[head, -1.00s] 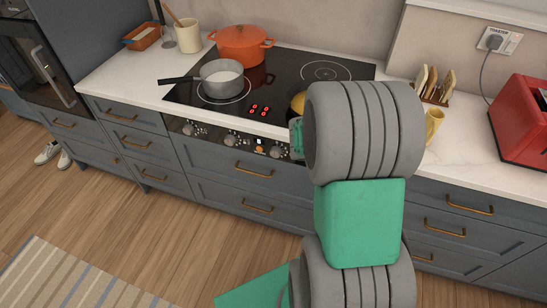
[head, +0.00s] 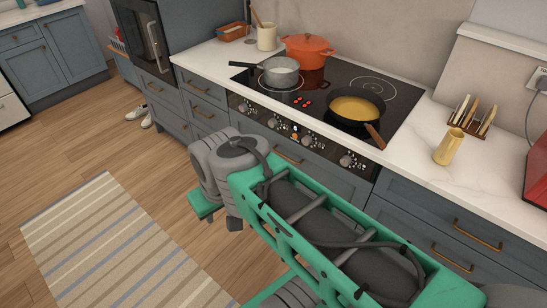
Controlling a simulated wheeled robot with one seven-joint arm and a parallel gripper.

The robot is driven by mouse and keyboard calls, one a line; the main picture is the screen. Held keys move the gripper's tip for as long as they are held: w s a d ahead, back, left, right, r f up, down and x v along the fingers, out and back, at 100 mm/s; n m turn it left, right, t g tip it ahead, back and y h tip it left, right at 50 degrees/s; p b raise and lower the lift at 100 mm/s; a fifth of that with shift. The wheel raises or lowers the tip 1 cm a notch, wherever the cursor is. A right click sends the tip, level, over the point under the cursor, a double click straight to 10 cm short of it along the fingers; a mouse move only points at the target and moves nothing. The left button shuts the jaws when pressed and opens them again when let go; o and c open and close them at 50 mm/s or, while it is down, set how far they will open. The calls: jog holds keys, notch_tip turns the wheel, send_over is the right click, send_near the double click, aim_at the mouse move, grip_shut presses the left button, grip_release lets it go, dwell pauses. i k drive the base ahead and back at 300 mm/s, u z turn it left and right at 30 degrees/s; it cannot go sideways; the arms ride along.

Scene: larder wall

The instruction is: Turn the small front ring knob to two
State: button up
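The black hob (head: 400,100) has a control panel with several silver knobs on its front face. They run from a left knob (head: 245,107), past a second knob (head: 272,122) and a third knob (head: 307,138), to a right knob (head: 346,160). I cannot tell which one belongs to the small front ring, and their marks are too small to read. A small lit display (head: 295,132) sits between the middle knobs. My green and grey arm crosses the foreground, below and in front of the panel. My gripper's fingers do not show.
A frying pan (head: 355,108) with yellow contents sits front right, its wooden handle (head: 375,136) overhanging the front edge near the right knob. A saucepan (head: 281,72) and orange pot (head: 308,50) stand behind left. A yellow jug (head: 449,147) stands right. Floor is open left.

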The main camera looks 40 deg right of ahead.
aim_at(307, 139)
jog(key=u, duration=0.55)
jog(key=i, duration=0.8)
jog(key=z, duration=0.4)
